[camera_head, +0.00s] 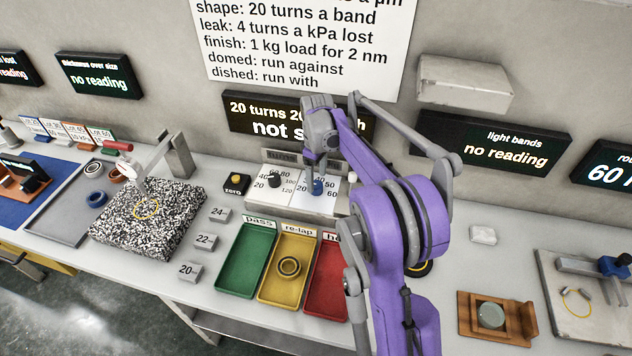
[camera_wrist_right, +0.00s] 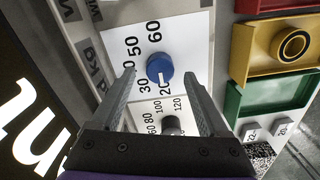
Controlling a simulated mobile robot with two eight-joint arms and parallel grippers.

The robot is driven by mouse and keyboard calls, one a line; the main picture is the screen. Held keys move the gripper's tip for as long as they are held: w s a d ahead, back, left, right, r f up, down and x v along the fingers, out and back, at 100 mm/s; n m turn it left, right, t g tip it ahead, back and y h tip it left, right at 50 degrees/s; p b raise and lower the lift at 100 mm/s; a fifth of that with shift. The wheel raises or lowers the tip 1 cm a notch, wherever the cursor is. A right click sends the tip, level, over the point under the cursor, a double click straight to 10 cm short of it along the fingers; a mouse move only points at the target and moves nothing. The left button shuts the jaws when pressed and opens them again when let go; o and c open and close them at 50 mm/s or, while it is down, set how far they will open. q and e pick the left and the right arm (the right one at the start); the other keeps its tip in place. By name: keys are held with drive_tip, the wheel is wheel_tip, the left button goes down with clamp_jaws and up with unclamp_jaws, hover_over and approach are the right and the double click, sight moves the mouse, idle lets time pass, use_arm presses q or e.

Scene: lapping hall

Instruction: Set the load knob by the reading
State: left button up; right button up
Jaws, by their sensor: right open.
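The blue knob (camera_head: 318,187) stands on a white dial plate numbered from 20 to 60, on the small grey panel. A label ending in "kg" shows beside that dial in the right wrist view. There, the blue knob (camera_wrist_right: 159,68) lies between the two spread fingers of my right gripper (camera_wrist_right: 158,76), with gaps on both sides. In the head view my right gripper (camera_head: 316,168) points down over this knob, open. A black knob (camera_head: 274,181) with a dial up to 120 is beside it. A dark display (camera_head: 245,113) reads "20 turns 20", partly hidden by my arm.
A yellow zero button (camera_head: 236,180) sits left of the panel. Green (camera_head: 235,284), yellow (camera_head: 268,291) and red (camera_head: 327,295) trays stand in front; a ring (camera_head: 289,267) lies in the yellow one. The light-bands display (camera_head: 491,143) says no reading. A wall sign (camera_head: 300,45) gives rules, including 1 kg load for 2 nm.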

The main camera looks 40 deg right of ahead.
sight(316, 187)
drive_tip(key=shift+f, duration=1.2)
clamp_jaws()
